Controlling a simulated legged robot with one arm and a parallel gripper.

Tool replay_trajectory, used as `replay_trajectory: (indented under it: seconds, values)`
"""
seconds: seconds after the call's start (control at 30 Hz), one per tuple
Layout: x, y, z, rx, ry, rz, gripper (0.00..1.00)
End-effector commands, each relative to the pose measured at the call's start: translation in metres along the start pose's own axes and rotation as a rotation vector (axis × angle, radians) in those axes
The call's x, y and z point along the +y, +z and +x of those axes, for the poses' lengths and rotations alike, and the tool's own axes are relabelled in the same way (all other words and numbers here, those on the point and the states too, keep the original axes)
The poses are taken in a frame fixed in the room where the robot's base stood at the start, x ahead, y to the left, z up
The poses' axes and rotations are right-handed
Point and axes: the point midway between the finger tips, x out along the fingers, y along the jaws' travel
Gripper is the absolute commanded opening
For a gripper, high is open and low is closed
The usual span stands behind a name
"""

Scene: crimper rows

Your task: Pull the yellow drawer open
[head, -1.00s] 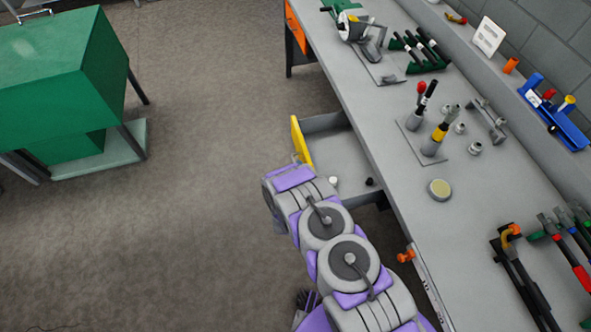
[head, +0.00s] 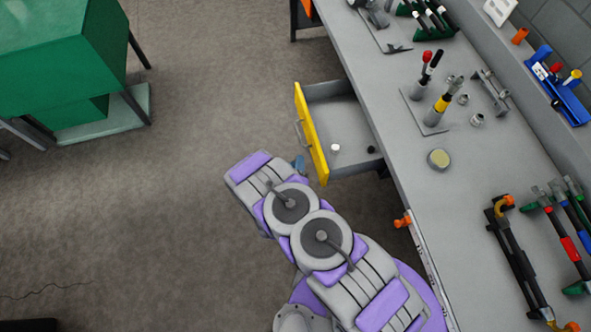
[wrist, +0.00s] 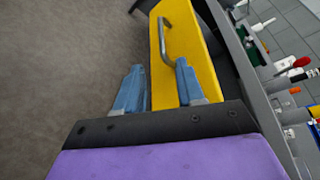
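The yellow drawer (head: 312,137) stands pulled out from the grey workbench, its inside showing a small white piece and a small black piece. Its grey bar handle (head: 299,133) is on the outer face. The wrist view shows the yellow front (wrist: 196,62) and the handle (wrist: 166,42) ahead of the fingers. My gripper (wrist: 160,82) is open, its two blue fingers apart with nothing between them but the drawer front behind. The handle is beyond the fingertips, not held. In the head view only a bit of a blue finger shows beside the drawer's near end; my arm hides the rest.
The workbench (head: 400,150) runs along the right, with upright tools, a round tin (head: 438,159) and tool racks on it. A green cabinet (head: 60,60) stands at the left. The floor between them is clear.

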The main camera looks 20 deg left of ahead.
Motion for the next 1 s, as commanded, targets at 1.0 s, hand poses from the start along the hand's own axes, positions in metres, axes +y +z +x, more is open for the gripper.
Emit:
replay_trajectory:
  seconds: [1.0]
  values:
    - [0.000, 0.000, -0.030, 0.001, 0.000, 0.000, 0.38]
